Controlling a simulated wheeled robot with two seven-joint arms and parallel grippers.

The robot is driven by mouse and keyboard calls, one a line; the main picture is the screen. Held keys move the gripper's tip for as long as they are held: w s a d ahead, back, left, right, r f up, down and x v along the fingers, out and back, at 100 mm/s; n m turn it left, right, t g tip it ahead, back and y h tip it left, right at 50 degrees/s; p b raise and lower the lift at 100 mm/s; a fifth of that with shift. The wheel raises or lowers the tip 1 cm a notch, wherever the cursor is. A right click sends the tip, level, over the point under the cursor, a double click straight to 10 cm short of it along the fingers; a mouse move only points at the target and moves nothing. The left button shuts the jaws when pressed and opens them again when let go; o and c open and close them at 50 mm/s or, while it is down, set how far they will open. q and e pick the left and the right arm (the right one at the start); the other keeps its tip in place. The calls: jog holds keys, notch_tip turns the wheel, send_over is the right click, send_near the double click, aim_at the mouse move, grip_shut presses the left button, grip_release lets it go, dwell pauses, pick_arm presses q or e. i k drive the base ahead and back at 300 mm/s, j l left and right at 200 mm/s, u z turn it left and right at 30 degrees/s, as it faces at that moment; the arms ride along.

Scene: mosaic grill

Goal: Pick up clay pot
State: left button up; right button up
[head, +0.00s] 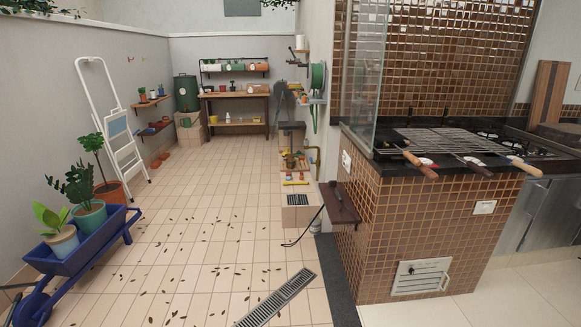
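Several clay-coloured pots are in the head view, and I cannot tell which one the task names. A large terracotta pot (111,191) with a leafy plant stands on the floor behind the blue wheelbarrow, partly hidden by it. Small terracotta pots (159,160) sit on the floor along the left wall, farther back. A small potted plant (143,96) stands on the upper wall shelf (150,103). An orange pot (258,67) is on the rack above the far bench. Neither of my grippers is in view.
The blue wheelbarrow (110,235) with potted plants and a white stepladder (118,130) stand at left. The tiled grill counter (420,220) with skewers blocks the right. A wooden bench (235,96) is at the back. The middle tiled floor is open, with scattered leaves and a drain grate (278,298).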

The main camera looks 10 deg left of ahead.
aim_at(291, 163)
jog(key=i+l+u, duration=0.2)
jog(key=i, duration=0.35)
jog(key=i+l+u, duration=0.25)
jog(key=i, duration=0.25)
jog(key=i+j+u, duration=0.25)
jog(key=i+u, duration=0.65)
jog(key=i+l+u, duration=0.1)
jog(key=i+u, duration=0.35)
jog(key=i+z, duration=0.15)
jog(key=i, duration=0.4)
jog(key=i+j+z, duration=0.1)
jog(key=i, duration=0.4)
jog(key=i+j+z, duration=0.15)
jog(key=i, duration=0.35)
jog(key=i+j+z, duration=0.15)
jog(key=i, duration=0.4)
jog(key=i+l+z, duration=0.2)
jog(key=i+z, duration=0.15)
jog(key=i, duration=0.4)
jog(key=i+z, duration=0.35)
jog(key=i, duration=0.35)
jog(key=i+j+z, duration=0.35)
jog(key=i, duration=0.4)
jog(key=i+l+z, duration=0.15)
jog(key=i+z, duration=0.3)
jog(key=i, duration=0.3)
jog(key=i+j+z, duration=0.1)
jog(key=i+z, duration=0.35)
jog(key=i, duration=0.35)
